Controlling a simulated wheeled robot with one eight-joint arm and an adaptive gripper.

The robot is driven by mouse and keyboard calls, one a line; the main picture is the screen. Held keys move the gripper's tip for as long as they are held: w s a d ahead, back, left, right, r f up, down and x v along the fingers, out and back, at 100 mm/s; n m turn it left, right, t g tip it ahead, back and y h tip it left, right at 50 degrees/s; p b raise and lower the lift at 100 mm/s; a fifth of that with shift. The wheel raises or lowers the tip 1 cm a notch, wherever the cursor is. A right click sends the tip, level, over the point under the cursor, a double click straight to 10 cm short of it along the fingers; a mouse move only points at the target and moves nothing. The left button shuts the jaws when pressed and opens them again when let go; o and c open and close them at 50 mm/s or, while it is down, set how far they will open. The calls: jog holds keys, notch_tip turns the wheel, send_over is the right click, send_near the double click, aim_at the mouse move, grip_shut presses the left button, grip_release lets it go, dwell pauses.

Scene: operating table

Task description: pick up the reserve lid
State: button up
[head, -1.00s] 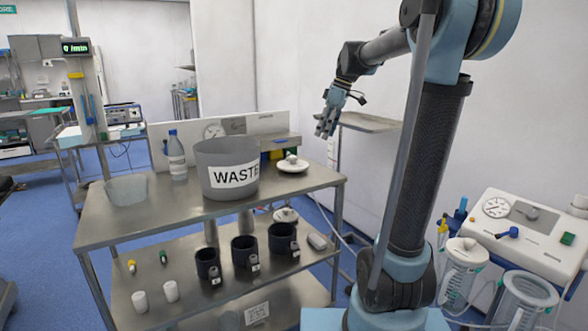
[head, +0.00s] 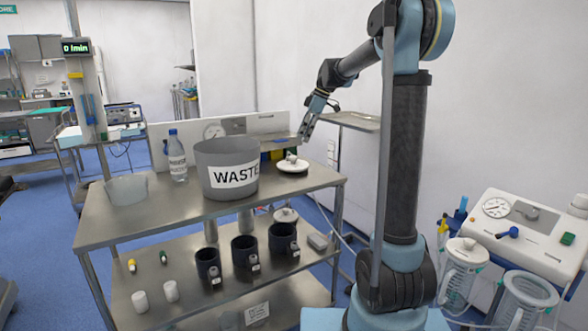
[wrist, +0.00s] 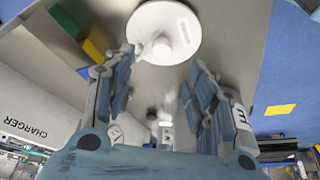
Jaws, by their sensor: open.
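A round white lid (head: 292,165) with a raised knob lies at the right end of the trolley's top shelf, beside the waste bin.
The grey waste bin (head: 227,168) stands left of the upper lid, with a bottle (head: 177,157) and a clear tub (head: 127,189) farther left. The lower shelf (head: 205,302) holds dark cups and small items. A side tray (head: 352,121) is behind the gripper.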

aim_at(293, 156)
jog(key=x, duration=0.4)
jog(key=shift+a+f, duration=0.2)
jog(key=shift+f, duration=0.15)
jog(key=shift+a+x, duration=0.2)
jog(key=shift+x, duration=2.4)
jog(key=shift+s+r, duration=0.1)
jog(key=shift+c, duration=0.2)
jog(key=c, duration=1.2)
